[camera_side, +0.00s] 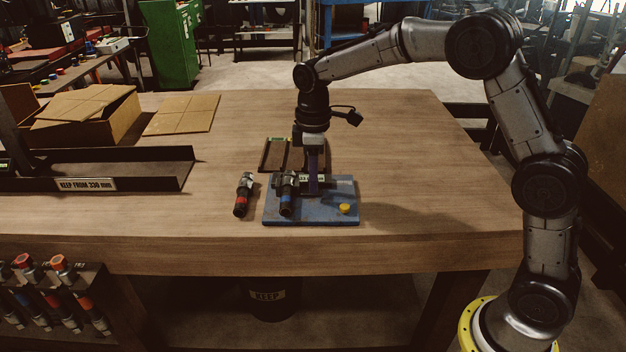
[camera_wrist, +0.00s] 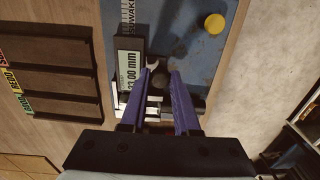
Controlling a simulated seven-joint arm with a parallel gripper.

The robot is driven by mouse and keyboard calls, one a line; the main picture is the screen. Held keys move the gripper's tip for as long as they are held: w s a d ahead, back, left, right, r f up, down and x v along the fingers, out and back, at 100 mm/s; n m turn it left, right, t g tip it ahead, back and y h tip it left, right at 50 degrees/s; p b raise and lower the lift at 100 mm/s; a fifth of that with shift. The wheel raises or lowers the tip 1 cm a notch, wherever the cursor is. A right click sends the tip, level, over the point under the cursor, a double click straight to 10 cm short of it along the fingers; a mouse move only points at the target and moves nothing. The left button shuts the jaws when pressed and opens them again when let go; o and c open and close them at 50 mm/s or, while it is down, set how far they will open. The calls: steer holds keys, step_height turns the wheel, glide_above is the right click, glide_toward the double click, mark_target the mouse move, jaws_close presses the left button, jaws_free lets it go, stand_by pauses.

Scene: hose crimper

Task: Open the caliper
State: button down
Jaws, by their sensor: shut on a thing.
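The caliper (camera_wrist: 129,78) lies on a blue board (camera_wrist: 205,58); its display in the wrist view ends in "3.00 mm", with the first digit unclear. In the side view the caliper (camera_side: 318,179) is partly hidden behind my gripper (camera_side: 313,186). My gripper's purple fingers (camera_wrist: 163,72) reach down beside the display. They are shut on a small dark part of the caliper, largely hidden between them. How far the caliper's jaws stand apart is not clear.
A hose end with a blue band (camera_side: 287,195) is at the board's left, and a red-banded one (camera_side: 243,195) lies on the table (camera_side: 400,140) beside it. A yellow button (camera_side: 345,208) sits on the board. A dark sectioned tray (camera_wrist: 50,75) is nearby. The table's right side is clear.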

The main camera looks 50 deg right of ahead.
mark_target(319, 192)
steer(key=shift+s+d, duration=0.45)
stand_by(0.8)
jaws_free()
stand_by(0.4)
step_height(319, 192, up, 9)
stand_by(1.5)
